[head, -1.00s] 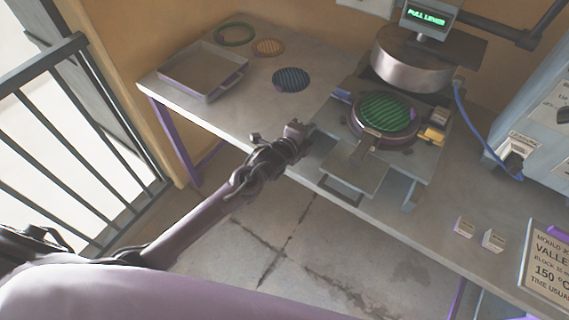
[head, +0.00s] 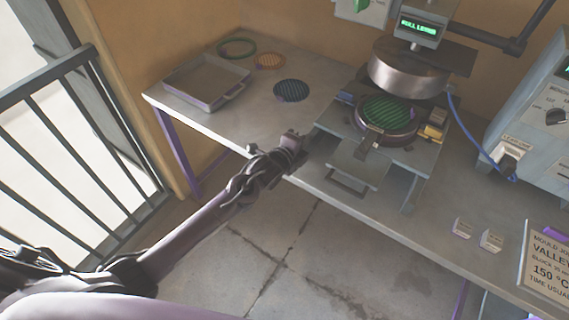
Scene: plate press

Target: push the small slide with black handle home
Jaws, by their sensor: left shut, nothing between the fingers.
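The small slide (head: 357,167) is a grey flat plate that juts from the front of the press toward the table's front edge. Its dark U-shaped handle (head: 347,187) hangs at the near end. Behind it, a round mould (head: 388,118) with a green ribbed face sits under the raised press head (head: 408,75). My left gripper (head: 293,138) is shut and empty, left of the slide near the table's front edge, apart from the handle. My right gripper is out of view.
A tray (head: 207,88) stands at the back left, near a green ring (head: 237,47), an orange disc (head: 270,60) and a dark blue disc (head: 291,90). A yellow block (head: 433,132) is right of the mould. A blue cable (head: 470,137) runs to the control box (head: 540,125).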

